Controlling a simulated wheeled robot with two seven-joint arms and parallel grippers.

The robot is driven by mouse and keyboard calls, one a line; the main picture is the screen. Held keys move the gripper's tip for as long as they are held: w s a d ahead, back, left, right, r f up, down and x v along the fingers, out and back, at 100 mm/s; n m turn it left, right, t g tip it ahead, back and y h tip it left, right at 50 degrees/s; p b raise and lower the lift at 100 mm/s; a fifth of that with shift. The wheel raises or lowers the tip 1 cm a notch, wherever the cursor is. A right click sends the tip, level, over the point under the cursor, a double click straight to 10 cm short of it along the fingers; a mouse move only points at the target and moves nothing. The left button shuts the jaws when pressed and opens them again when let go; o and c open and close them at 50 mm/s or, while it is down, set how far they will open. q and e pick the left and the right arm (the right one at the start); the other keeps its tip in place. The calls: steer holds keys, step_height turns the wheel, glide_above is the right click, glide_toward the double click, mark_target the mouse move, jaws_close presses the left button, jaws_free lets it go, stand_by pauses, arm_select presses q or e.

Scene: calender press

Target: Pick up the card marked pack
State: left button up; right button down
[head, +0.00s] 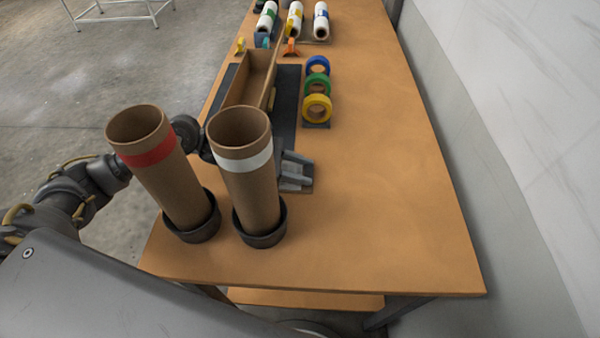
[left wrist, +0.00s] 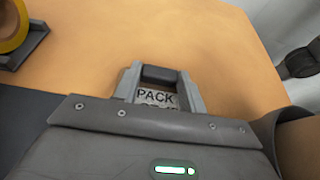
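The card marked PACK (left wrist: 155,97) shows in the left wrist view between my left gripper's fingers, with its lower part hidden by the gripper body. A dark block (left wrist: 159,74) at its far end fills the space between the fingertips, with no gap visible on either side. My left gripper (left wrist: 161,82) seems shut on it, low over the table. In the head view my left gripper (head: 296,172) is just right of the white-banded tube, and the card cannot be made out there. My right gripper is not in view.
Two tall cardboard tubes, red-banded (head: 160,175) and white-banded (head: 245,180), stand in dark cups in front of my left arm. Tape rolls (head: 318,85), an open wooden box (head: 250,80) and several film rolls (head: 295,20) lie farther back. The table's right side (head: 390,180) is clear.

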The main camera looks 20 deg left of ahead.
arm_select(q)
steer(key=c, duration=0.4)
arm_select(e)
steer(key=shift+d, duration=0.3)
